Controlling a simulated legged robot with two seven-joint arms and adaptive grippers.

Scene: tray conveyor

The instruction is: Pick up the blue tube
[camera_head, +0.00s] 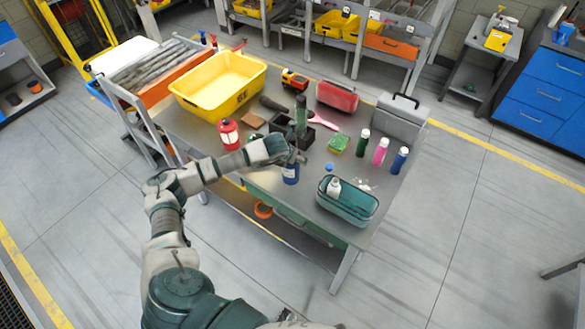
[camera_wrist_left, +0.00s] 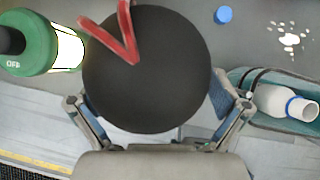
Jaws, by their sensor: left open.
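A blue tube (camera_head: 399,160) with a pale cap stands upright at the right of the table (camera_head: 345,225), beside a pink tube (camera_head: 380,151) and a dark green one (camera_head: 363,142). My left gripper (camera_head: 294,157) is open, well to the left of this row. It is above a blue bottle (camera_head: 290,174), which it partly hides. In the left wrist view, a large black round top (camera_wrist_left: 147,75) with a red V-shaped part lies between my open fingers. I cannot tell whether they touch it. My right gripper is out of view.
A teal basket (camera_head: 347,204) with a white bottle stands at the table's front right. A blue cap (camera_head: 329,167) and a white spill lie near it. A green sponge (camera_head: 338,144), red box (camera_head: 337,96), yellow bin (camera_head: 218,83) and grey toolbox (camera_head: 402,118) stand farther back.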

